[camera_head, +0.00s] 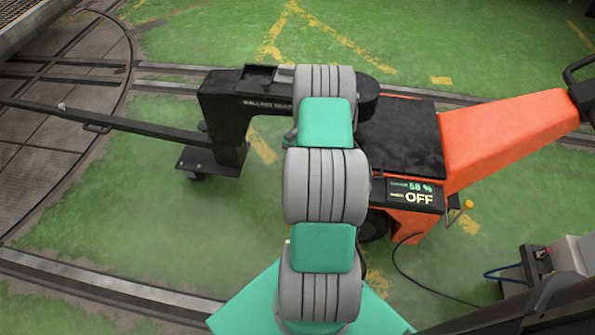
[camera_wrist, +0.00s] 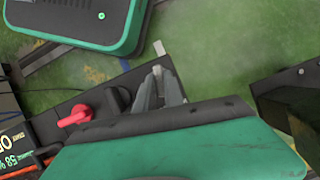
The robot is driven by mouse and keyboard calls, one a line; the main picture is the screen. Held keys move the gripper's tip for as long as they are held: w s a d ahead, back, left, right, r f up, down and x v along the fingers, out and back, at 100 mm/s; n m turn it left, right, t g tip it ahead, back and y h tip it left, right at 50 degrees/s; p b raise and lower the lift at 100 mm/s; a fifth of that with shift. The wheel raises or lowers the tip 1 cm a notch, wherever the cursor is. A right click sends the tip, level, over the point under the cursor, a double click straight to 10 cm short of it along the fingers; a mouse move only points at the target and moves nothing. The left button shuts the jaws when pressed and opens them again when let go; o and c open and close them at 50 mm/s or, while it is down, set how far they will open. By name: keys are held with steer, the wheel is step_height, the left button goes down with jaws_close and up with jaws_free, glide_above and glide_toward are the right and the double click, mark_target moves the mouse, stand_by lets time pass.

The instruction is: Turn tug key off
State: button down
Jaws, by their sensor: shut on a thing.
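The orange tug (camera_head: 500,135) stands at the right in the head view. Its display (camera_head: 415,194) reads 58 % and OFF; part of it shows at the left edge of the wrist view (camera_wrist: 14,145). In the wrist view, a red knob (camera_wrist: 76,116) sits on the tug's black panel, left of my gripper (camera_wrist: 158,80). My gripper's grey fingers are close together at the panel, shut on the tug key, which they largely hide. How the key is turned cannot be seen. In the head view my arm hides the gripper.
A black post with a long bar (camera_head: 110,122) stands left of the tug. Rails and a round turntable (camera_head: 60,70) lie at the left. A cable (camera_head: 405,262) hangs to the floor near the tug. Green floor (camera_head: 220,35) is open at the back.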

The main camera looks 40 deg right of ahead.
steer(key=shift+n+g+h, duration=0.3)
steer(key=shift+n+g, duration=0.1)
steer(key=shift+n, duration=0.6)
steer(key=c, duration=1.4)
jaws_free()
steer(key=shift+c, duration=0.2)
steer(key=p+v, duration=0.1)
steer(key=v, duration=0.6)
steer(key=shift+r, duration=0.35)
steer(key=shift+w, duration=0.1)
